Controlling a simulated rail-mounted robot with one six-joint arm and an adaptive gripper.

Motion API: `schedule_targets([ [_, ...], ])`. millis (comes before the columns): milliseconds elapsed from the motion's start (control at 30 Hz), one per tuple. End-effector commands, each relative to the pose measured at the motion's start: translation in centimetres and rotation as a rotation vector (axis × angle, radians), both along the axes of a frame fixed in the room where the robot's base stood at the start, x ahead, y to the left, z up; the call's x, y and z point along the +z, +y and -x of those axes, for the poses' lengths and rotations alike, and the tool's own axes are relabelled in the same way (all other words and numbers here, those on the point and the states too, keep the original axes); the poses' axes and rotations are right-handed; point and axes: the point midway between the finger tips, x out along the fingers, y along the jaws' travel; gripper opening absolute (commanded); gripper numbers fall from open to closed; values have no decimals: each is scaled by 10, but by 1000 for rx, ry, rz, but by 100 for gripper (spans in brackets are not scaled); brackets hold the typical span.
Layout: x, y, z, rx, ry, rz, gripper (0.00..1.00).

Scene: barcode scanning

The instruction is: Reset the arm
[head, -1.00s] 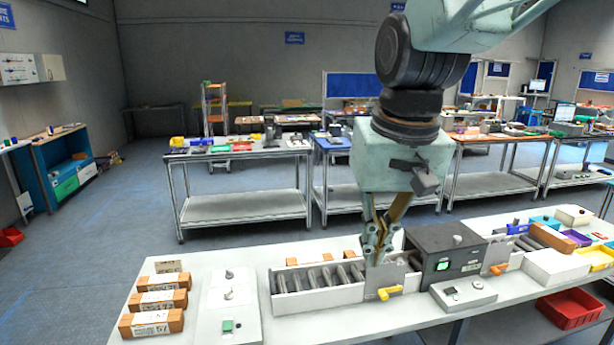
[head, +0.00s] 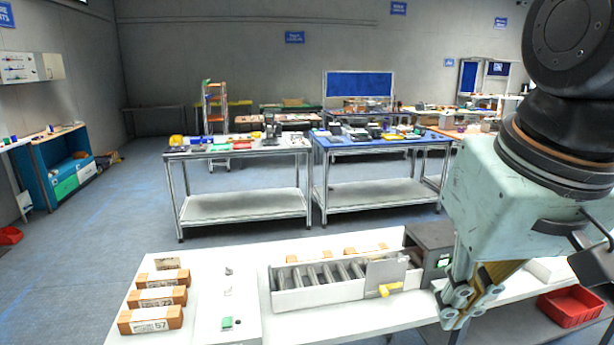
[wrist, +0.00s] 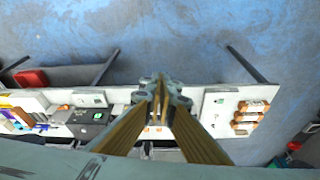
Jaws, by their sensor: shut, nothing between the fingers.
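My gripper (head: 458,306) hangs in the lower right of the head view, in front of the bench's front edge, and its fingers are shut with nothing between them. In the wrist view my gripper (wrist: 160,92) points down, with the bench behind it. My arm hides much of the right side of the head view, including part of the dark scanner box (head: 425,238). The same dark box shows left of the fingers in the wrist view (wrist: 90,116).
The white bench (head: 250,246) holds a roller tray (head: 318,295) with a yellow handle (head: 388,289), several labelled brown boxes (head: 150,319), and a control panel with a green button (head: 228,322). A red bin (head: 570,306) sits low at the right. Open floor (head: 110,220) lies to the left.

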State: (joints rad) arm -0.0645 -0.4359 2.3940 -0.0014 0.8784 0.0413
Motion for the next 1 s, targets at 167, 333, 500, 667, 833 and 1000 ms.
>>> schedule_targets([
  [167, -7, -9, 29, -10, -15, 4, 0],
  [333, -15, -15, 53, -19, -27, 7, 0],
  [500, -21, -19, 69, -24, -36, 11, 0],
  [667, -24, -20, 76, -25, -38, 12, 0],
  [833, -24, -21, 77, -25, -38, 12, 0],
  [1000, -24, -20, 77, -25, -38, 12, 0],
])
